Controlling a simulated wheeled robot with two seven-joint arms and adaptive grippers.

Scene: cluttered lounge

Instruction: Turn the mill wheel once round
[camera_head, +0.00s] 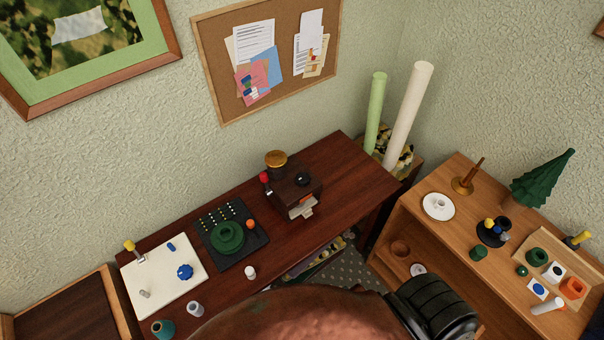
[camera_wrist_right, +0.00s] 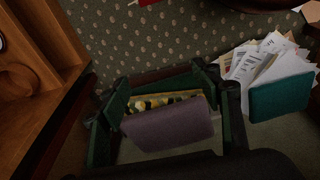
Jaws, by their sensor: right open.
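A small dark wooden mill (camera_head: 295,192) stands at the back of the dark desk, beside a brass-coloured round piece (camera_head: 276,158). A black round part (camera_head: 302,178) sits on top of it, and a red knob (camera_head: 265,177) shows at its left side. I cannot tell for certain which part is the wheel. My right gripper (camera_wrist_right: 162,88) shows in the right wrist view, open, its two dark fingers well apart over the floor area. The mill is not in that view. My left gripper is in neither view.
The desk (camera_head: 345,165) also holds a white board (camera_head: 150,285) with a blue knob, a dark tray (camera_head: 255,252) with a green round piece, and small pots. A crowded wooden shelf (camera_head: 420,225) stands right. A purple item (camera_wrist_right: 168,125) and papers (camera_wrist_right: 265,62) lie low below my right gripper.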

